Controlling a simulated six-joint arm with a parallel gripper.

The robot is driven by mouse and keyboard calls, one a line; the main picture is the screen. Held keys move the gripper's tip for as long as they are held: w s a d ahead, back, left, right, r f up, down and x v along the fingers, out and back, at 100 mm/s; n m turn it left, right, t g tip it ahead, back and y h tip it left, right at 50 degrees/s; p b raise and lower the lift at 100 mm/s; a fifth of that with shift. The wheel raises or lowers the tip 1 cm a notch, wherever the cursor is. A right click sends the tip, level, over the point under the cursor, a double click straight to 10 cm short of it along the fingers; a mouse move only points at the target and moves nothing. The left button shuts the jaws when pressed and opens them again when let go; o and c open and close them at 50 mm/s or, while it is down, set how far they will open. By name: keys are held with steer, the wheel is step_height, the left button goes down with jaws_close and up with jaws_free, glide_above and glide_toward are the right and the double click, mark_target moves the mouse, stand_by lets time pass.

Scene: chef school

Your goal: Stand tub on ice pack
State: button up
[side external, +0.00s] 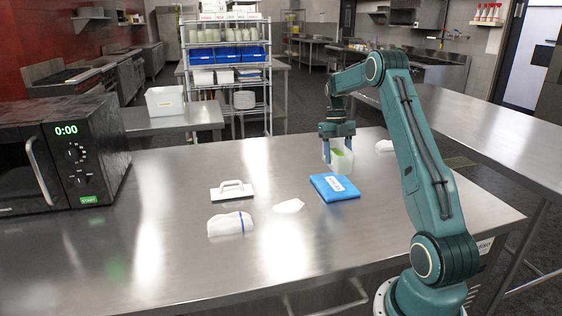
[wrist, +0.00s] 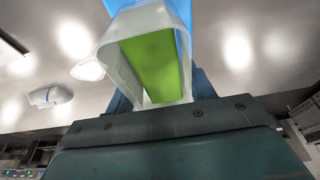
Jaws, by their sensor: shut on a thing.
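A white tub with green inside or on its top (side external: 341,160) is held in my gripper (side external: 338,148), whose fingers are shut on its sides. The tub looks upright, over the blue ice pack (side external: 335,187), which lies flat on the steel table. I cannot tell whether the tub's base touches the ice pack. In the wrist view the tub (wrist: 116,67) fills the middle between the fingers, and part of the blue ice pack (wrist: 178,8) shows beyond it.
A microwave (side external: 75,150) stands at the left. The front table is clear.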

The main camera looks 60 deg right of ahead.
steer(key=shift+f, duration=3)
steer(key=shift+f, duration=0.15)
steer(key=o, duration=1.2)
steer(key=shift+c, duration=0.2)
steer(key=shift+v, duration=3.85)
